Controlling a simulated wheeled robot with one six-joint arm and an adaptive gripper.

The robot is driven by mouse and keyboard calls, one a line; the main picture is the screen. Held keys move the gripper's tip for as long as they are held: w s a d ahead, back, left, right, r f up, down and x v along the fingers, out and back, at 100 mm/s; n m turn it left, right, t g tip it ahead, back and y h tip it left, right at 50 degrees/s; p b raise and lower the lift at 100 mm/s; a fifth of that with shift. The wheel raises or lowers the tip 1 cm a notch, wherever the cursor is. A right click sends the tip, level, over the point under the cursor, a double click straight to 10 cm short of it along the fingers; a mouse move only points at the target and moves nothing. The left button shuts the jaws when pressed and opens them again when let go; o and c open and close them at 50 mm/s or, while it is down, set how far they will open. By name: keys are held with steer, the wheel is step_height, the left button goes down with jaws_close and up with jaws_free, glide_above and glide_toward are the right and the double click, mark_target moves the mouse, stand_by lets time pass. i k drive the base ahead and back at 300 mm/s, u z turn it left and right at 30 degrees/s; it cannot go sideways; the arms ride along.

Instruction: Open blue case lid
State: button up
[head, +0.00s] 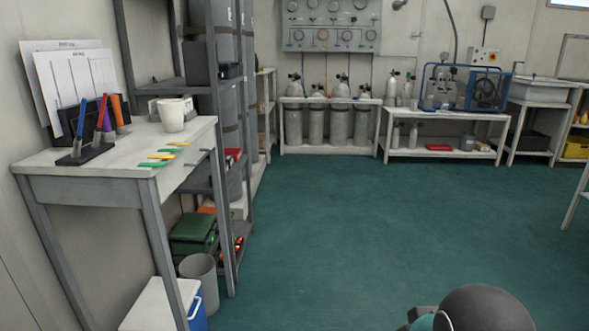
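A box with a white top (160,303) and a blue side (198,314) stands on the floor under the desk at the lower left. Its top looks shut, and its lower part is cut off by the picture's edge. I cannot tell whether it is the blue case; no other blue case is clear in view. My gripper is not clearly in view; only a dark rounded part of my arm shows at the bottom right, well apart from the box.
A grey desk (92,188) with pens, a white mug (171,115) and coloured tags stands above the box. A grey bin (199,278), a green case (193,234) and shelving are close by. Gas cylinders line the back wall. The green floor (350,225) is clear in the middle.

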mark_target(227, 65)
steer(key=z, duration=0.05)
steer(key=i, duration=1.85)
steer(key=u, duration=0.45)
steer(key=i, duration=1)
steer(key=u, duration=0.2)
